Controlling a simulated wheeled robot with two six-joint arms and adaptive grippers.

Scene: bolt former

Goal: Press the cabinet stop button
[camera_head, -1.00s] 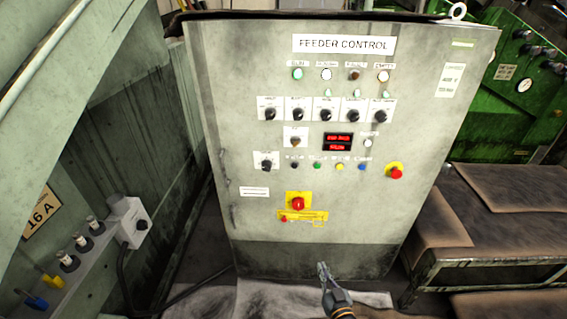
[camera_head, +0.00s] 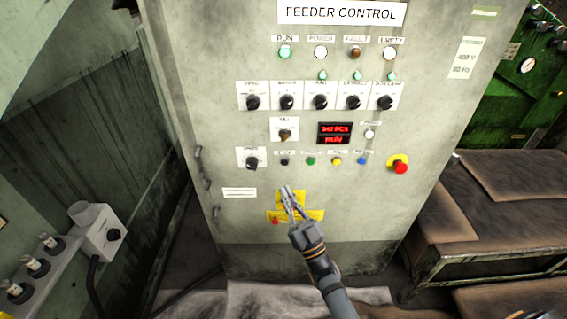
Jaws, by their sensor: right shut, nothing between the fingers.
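The grey cabinet (camera_head: 225,120) labelled FEEDER CONTROL fills the middle of the head view. A row of small push buttons crosses its front: a black button (camera_head: 285,162), a green button (camera_head: 311,161), a yellow button (camera_head: 336,161) and a blue button (camera_head: 362,161). Their labels are too small to read surely. A red mushroom button (camera_head: 400,167) on a yellow base sits to their right. My right gripper (camera_head: 288,192) is shut and empty, its tips below the black button in the picture. My left gripper is out of view.
Several black knobs (camera_head: 320,102) and a red display (camera_head: 334,133) sit above the buttons. A bench with brown sheets (camera_head: 510,180) stands at the right. A grey switch box (camera_head: 103,232) juts out at the lower left.

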